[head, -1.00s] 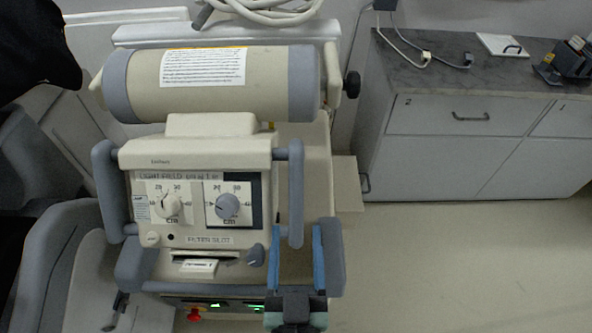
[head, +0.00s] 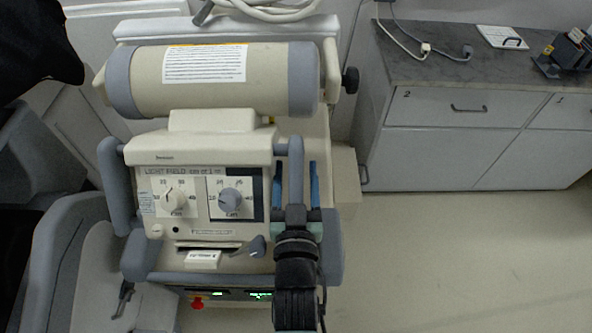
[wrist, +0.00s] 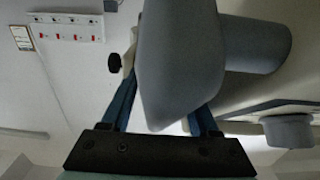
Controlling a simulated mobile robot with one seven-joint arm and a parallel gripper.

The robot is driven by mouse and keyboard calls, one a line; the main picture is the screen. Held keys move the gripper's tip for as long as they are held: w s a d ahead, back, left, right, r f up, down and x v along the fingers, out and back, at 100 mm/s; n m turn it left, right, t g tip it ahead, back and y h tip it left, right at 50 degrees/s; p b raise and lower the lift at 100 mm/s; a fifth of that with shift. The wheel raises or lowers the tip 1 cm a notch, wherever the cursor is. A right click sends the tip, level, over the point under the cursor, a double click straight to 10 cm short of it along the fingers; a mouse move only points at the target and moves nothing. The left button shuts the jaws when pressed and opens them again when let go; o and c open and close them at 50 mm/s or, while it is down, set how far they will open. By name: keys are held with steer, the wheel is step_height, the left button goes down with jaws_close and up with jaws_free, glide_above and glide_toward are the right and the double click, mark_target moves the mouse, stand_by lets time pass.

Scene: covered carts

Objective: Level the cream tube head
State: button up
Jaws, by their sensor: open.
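The cream tube head (head: 265,80) is a fat cylinder with grey end bands, lying almost level across the head view. Below it hangs its cream control box (head: 200,150) with two dials, its front facing me. A grey handle stands on each side: the left handle (head: 113,190) and the right handle (head: 296,150). My gripper (head: 295,170) is open, its blue fingers on either side of the right handle. In the wrist view a large grey handle part (wrist: 180,75) fills the space between the fingers and hides part of the right one. Contact cannot be told.
A black knob (head: 350,80) sticks out at the tube's right end. A grey lower bar (head: 135,262) runs under the box. A grey-topped cabinet (head: 430,155) stands at the right, with open floor (head: 440,260) before it. Coiled cables (head: 265,12) lie behind.

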jaws_close()
stand_by(1.4)
